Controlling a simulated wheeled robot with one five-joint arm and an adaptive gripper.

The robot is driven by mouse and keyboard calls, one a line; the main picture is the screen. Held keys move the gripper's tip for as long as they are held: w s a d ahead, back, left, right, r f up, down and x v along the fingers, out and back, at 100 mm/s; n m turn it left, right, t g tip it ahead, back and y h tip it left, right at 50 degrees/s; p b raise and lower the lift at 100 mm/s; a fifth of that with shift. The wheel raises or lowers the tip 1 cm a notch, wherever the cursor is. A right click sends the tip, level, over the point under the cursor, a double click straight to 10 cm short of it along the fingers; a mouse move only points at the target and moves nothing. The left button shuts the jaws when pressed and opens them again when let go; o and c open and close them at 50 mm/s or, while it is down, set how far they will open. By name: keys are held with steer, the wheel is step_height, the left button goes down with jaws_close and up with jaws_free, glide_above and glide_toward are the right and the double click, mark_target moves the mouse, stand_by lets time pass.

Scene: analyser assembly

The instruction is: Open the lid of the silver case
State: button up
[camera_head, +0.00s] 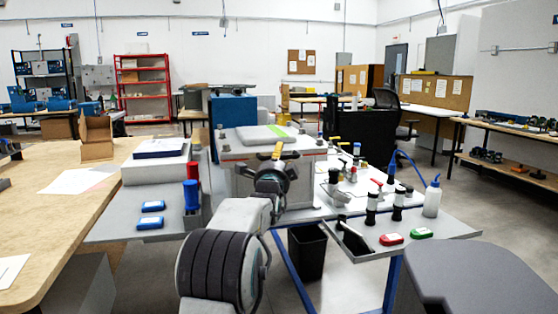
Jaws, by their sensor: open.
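The silver case (243,186) stands on the workbench in the middle of the picture, a grey metal box. Its flat lid (240,149) appears closed, with a pale slab bearing a green stripe (282,130) on top. My gripper (277,152) is in front of the case and overlaps its upper front and lid edge in the picture. It is open, with nothing seen between its fingers; a yellow part shows at its tip. I cannot tell whether it touches the case. My arm hides part of the case front.
Blue and red cylinders (192,195) and blue small boxes (150,222) are left of the case. Bottles (432,198), black-and-white vials and red and green boxes (391,239) are to the right. A blue panel (233,113) stands behind. A black bin (307,252) is below.

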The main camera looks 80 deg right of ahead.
steer(key=shift+o, duration=0.3)
jaws_close()
steer(key=shift+r, duration=0.1)
